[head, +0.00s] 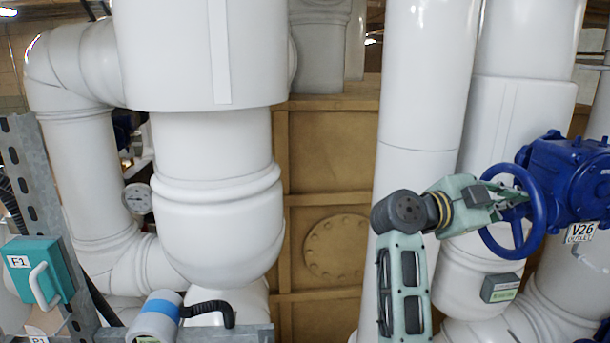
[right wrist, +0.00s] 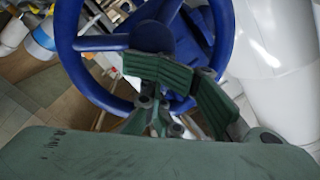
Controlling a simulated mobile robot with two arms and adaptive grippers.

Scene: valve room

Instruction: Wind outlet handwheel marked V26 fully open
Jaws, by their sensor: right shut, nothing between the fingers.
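The blue outlet handwheel (head: 540,207) is on the right in the head view, on a blue valve body (head: 572,175) with a white V26 OUTLET tag (head: 581,232). My right gripper (head: 516,204) is shut and empty at the wheel's left side, its fingers overlapping the rim. In the right wrist view, the handwheel (right wrist: 67,30) with its spokes and hub fills the upper middle. The green fingers of my right gripper (right wrist: 196,78) lie across its lower rim. I cannot tell whether they touch it. My left gripper is not in view.
Large white pipes (head: 425,90) stand behind and left of the wheel. A grey-green box (head: 500,288) sits on the pipe below it. A teal box marked F1 (head: 38,268) and a pressure gauge (head: 138,198) are at the left. A tan panelled wall (head: 330,150) stands behind.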

